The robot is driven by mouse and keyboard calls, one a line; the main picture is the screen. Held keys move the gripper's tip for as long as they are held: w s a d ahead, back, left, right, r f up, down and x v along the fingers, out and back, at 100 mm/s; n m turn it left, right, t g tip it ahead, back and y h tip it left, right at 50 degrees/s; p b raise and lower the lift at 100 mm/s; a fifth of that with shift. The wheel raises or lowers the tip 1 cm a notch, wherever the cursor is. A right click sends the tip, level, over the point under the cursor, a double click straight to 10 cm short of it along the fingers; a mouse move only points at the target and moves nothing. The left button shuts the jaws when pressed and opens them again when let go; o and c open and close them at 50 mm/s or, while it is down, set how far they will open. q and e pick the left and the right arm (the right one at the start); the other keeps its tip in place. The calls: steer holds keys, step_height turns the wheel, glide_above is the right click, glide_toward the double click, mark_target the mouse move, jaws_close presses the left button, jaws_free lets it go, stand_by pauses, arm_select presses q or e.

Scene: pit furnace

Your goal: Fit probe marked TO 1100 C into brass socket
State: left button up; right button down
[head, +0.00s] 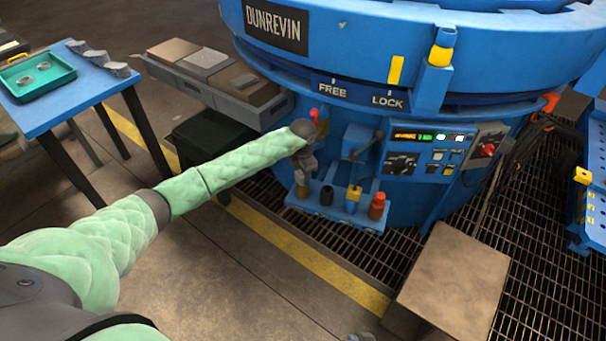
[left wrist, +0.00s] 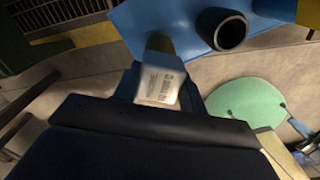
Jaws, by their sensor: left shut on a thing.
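My left gripper (head: 305,160) is at the front of the blue furnace, above the left end of a small socket shelf. It is shut on a silver-grey probe head (left wrist: 160,82) with small dark lettering, too blurred to read. The brass socket (head: 302,190) is at the shelf's left end, just below the gripper. In the left wrist view the brass socket (left wrist: 160,43) shows beyond the probe head, in line with it. Whether the probe's hidden lower end is in the socket I cannot tell. A small grey part at the bottom edge may be my right gripper (head: 360,337).
A control panel (head: 440,150) is to the right. A blue table (head: 55,108) is at left and a box (head: 455,275) at front right.

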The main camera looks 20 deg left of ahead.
arm_select(q)
steer(key=shift+f, duration=0.35)
steer(key=o, duration=0.8)
steer(key=shift+r+p, duration=2.45)
steer(key=shift+r, duration=3.05)
